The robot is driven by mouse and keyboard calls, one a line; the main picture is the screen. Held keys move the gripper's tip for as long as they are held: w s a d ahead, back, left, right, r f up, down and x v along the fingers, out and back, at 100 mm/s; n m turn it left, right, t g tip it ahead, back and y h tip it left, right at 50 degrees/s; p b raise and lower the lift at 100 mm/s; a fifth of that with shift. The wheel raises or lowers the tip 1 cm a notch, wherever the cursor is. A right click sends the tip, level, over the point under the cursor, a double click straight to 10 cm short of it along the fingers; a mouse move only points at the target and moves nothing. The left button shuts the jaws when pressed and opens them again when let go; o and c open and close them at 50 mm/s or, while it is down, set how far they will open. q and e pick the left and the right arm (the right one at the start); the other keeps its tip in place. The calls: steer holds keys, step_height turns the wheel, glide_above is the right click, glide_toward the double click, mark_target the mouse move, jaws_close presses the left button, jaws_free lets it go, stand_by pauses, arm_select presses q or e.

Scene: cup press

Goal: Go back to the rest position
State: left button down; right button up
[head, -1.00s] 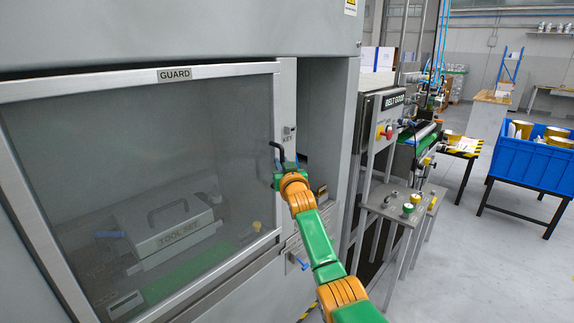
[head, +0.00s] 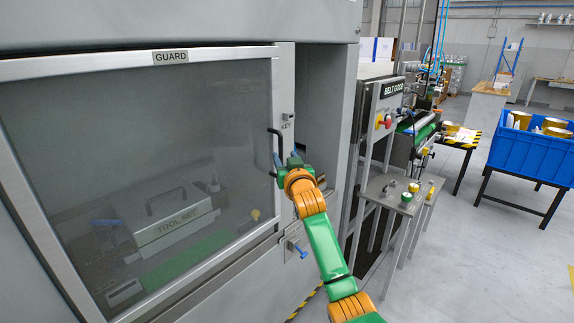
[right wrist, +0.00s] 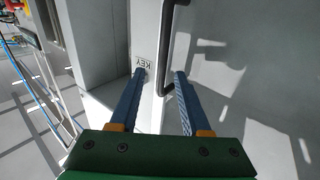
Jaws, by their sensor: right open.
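My right gripper (head: 287,156) is at the right edge of the guard door, close to its dark handle (head: 275,146). In the right wrist view its two blue fingers (right wrist: 159,73) are apart, with nothing gripped between them. The dark handle (right wrist: 177,40) lies ahead of the fingers there; I cannot tell if they touch it. The guard door (head: 170,57), with its mesh window, is shut. My left gripper is not in view.
A key switch panel (head: 287,117) is right of the door, with a blue lever (head: 297,248) below. A small table with buttons (head: 385,207) and a blue crate (head: 530,150) stand further right.

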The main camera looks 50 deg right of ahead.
steer(key=shift+v, duration=0.95)
steer(key=w+a+f+n+g+y, duration=0.1)
steer(key=a+f+y, duration=0.1)
steer(key=f, duration=0.8)
steer(key=a+f+n+g+y, duration=0.2)
steer(key=a+f, duration=0.1)
steer(key=f, duration=0.7)
steer(key=s+a+f+n+g+y, duration=0.1)
steer(key=s+a+f, duration=0.2)
steer(key=f, duration=0.5)
steer(key=s+a+f+n+g+y, duration=0.1)
steer(key=s+a+f+g, duration=0.15)
steer(key=f, duration=0.45)
steer(key=s+a+f+n+g+y, duration=0.1)
steer(key=s+a+f, duration=0.25)
steer(key=f, duration=0.45)
steer(key=s+a+f+n+g+y, duration=0.1)
steer(key=s+a+f, duration=0.3)
steer(key=s, duration=0.7)
steer(key=s+a+f+n+g+y, duration=0.1)
steer(key=s+a+f+g, duration=0.2)
steer(key=s, duration=0.9)
steer(key=s+a+f+n+g, duration=0.1)
steer(key=s+a+f+g, duration=0.1)
steer(key=s+a+f, duration=0.5)
steer(key=s+f, duration=0.3)
steer(key=s, duration=0.1)
steer(key=shift+s+y, duration=0.25)
steer(key=shift+y, duration=0.15)
